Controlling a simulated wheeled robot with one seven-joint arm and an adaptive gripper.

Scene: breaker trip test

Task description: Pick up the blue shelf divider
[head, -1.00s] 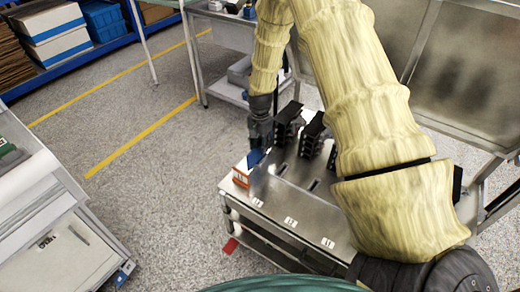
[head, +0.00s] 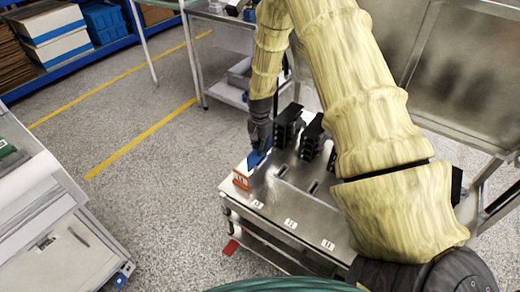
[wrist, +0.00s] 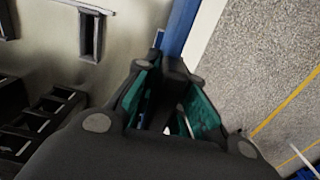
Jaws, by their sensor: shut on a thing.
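The blue shelf divider (head: 258,159) is a flat blue piece at the left end of the metal cart top (head: 290,205). My gripper (head: 261,146) points down over it and is shut on its upper part. In the wrist view the divider shows as a blue strip (wrist: 179,27) beyond the fingertips (wrist: 170,68), which have teal pads. I cannot tell whether its lower edge touches the cart top.
A small orange and white box (head: 241,179) stands close beside the divider at the cart's left edge. Black breaker-like blocks (head: 287,125) stand right of my gripper, with slots and white numbered labels nearer. Open floor lies to the left.

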